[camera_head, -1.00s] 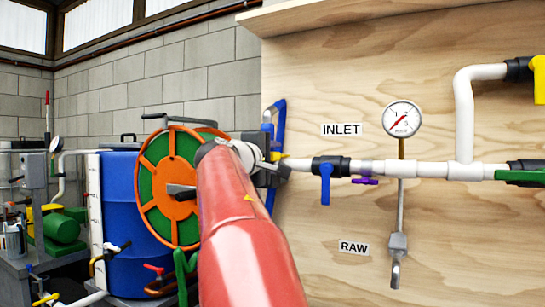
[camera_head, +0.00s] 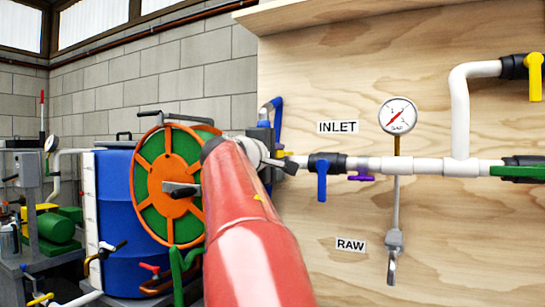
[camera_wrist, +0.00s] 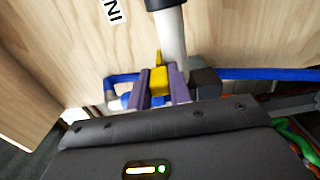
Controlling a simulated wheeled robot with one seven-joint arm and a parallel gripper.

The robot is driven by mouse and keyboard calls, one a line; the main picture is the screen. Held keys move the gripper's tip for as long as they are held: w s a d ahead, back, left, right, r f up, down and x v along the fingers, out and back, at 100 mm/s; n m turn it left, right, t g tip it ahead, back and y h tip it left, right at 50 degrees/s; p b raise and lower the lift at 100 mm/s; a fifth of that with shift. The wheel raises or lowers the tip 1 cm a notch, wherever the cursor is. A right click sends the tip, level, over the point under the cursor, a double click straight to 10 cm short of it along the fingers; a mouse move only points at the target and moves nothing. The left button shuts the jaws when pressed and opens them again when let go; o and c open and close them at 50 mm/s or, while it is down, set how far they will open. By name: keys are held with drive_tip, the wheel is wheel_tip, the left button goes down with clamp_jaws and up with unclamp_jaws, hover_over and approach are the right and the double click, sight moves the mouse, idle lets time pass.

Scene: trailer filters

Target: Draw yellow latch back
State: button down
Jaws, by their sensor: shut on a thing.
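The yellow latch (camera_wrist: 158,78) shows in the wrist view between the two fingers of my gripper (camera_wrist: 160,88). My gripper is shut on it, with one finger on each side. The latch sits beside the white pipe (camera_wrist: 171,38) and a dark grey block (camera_wrist: 206,84). In the head view a small bit of the yellow latch (camera_head: 287,154) shows past my gripper (camera_head: 284,163), at the left end of the inlet pipe. My red arm hides most of that area.
A blue valve handle (camera_head: 322,181) and a purple lever (camera_head: 361,178) are on the pipe to the right. A pressure gauge (camera_head: 397,116) is on the plywood board (camera_head: 440,235). A green and orange hose reel (camera_head: 170,188) and a blue barrel (camera_head: 117,222) stand left.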

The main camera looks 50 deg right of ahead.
drive_tip(key=c, duration=1.3)
unclamp_jaws()
drive_tip(key=shift+s, duration=0.25)
drive_tip(key=b+v, duration=0.1)
drive_tip(key=v, duration=0.6)
drive_tip(key=shift+a+b, duration=0.35)
